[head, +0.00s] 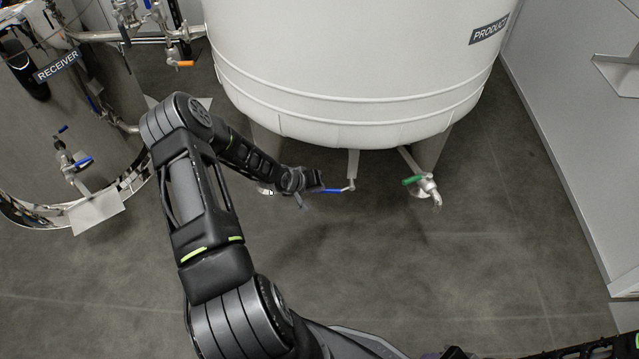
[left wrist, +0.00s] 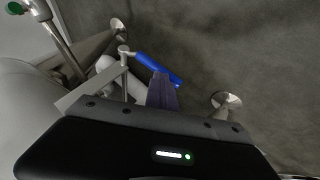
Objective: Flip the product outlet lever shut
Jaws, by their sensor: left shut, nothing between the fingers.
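The white tank marked PRODUCT (head: 350,70) stands at the top centre of the head view. Under it, a blue lever (head: 334,190) sits on a small valve at the end of a short pipe. A green lever (head: 412,181) sits on a spouted valve to its right. The frames do not show which one is labelled the outlet. My left gripper (head: 312,188) is shut and empty at the free end of the blue lever. In the left wrist view, the shut fingers (left wrist: 162,92) overlap the end of the blue lever (left wrist: 152,64); contact is unclear.
Tank feet stand near the lever. A pale wall (head: 560,130) runs along the right. The grey floor in front is clear.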

